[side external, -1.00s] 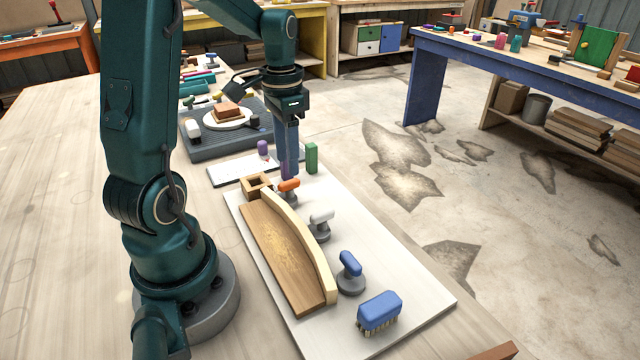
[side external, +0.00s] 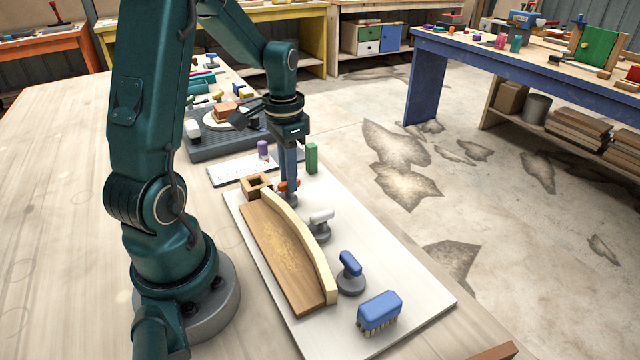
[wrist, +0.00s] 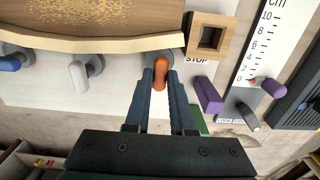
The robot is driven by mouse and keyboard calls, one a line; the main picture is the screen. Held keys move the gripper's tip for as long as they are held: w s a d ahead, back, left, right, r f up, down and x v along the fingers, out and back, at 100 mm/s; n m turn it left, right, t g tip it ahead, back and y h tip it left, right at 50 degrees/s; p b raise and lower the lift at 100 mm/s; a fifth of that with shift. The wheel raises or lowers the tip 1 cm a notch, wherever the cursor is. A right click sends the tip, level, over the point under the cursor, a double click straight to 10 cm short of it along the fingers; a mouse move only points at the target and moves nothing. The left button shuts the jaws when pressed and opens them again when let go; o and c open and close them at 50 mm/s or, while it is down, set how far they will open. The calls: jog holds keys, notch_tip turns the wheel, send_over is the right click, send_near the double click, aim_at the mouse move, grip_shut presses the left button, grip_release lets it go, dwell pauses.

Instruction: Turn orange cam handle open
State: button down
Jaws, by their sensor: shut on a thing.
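The orange cam handle (wrist: 161,74) sits on its round grey base near the stop end of the curved wooden stringer (side external: 285,260). In the side view only a bit of the orange handle (side external: 296,184) shows behind my fingers. My gripper (wrist: 160,82) points down over it and is shut on the orange handle, one finger on each side. In the wrist view the handle lies lengthwise between the fingers. A white cam handle (side external: 321,217) and a blue cam handle (side external: 350,264) stand further along the stringer's curved edge.
A square wooden block (side external: 256,185) stands close to the left of my gripper. A green block (side external: 311,158) and a purple block (side external: 263,148) are behind it. A blue brush (side external: 379,311) lies at the front of the white board (side external: 415,290).

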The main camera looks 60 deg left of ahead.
jog(key=shift+n, duration=0.3)
jog(key=n, duration=1.3)
jog(key=shift+n, duration=2.1)
jog(key=c, duration=0.8)
grip_release()
jog(key=shift+o, duration=0.2)
